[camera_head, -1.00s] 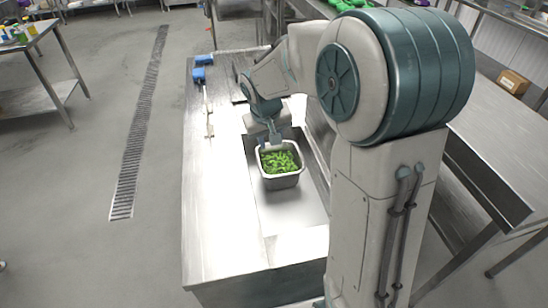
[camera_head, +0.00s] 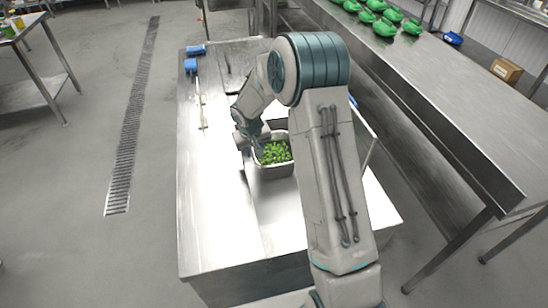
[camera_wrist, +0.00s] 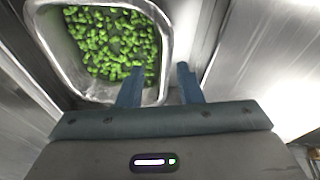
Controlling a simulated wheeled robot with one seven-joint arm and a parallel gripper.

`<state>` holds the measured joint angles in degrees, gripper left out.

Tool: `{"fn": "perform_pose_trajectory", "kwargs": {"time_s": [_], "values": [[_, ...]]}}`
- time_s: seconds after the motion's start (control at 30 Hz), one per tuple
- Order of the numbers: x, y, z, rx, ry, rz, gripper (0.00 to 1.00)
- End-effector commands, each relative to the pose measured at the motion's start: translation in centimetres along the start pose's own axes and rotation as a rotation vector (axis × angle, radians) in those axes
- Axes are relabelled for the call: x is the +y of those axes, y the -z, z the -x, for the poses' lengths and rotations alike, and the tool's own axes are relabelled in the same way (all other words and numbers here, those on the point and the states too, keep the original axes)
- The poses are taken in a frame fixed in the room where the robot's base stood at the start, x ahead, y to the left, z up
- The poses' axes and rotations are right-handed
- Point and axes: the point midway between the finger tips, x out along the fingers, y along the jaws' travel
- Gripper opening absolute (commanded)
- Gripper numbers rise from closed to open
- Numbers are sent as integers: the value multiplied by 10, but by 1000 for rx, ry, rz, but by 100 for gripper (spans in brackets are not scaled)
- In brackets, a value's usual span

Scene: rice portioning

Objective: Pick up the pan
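The pan is a metal, roughly square container with rounded corners, filled with green vegetable pieces. In the head view the pan (camera_head: 275,172) sits on the steel counter, partly hidden behind my arm. In the wrist view the pan (camera_wrist: 165,25) fills the upper left, with its right rim passing between my fingers. My gripper (camera_wrist: 160,71) is open there: the left fingertip is over the inside of the pan, the right one outside the rim. Both fingers look apart from the rim. In the head view my gripper (camera_head: 256,143) is at the pan's left back edge, its fingertips unclear.
The steel counter (camera_head: 215,225) is bare along its left and front.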

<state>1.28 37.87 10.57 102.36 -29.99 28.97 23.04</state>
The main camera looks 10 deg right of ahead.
Motion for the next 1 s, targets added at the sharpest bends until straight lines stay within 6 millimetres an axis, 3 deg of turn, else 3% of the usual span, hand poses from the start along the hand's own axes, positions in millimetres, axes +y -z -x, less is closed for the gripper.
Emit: {"fn": "perform_pose_trajectory", "kwargs": {"time_s": [0.23,0.6,1.0], "values": [[0,-1,-13,-3,0,0,33],[-1,0,-54,0,0,0,33],[-1,-1,-57,1,-1,0,33]]}}
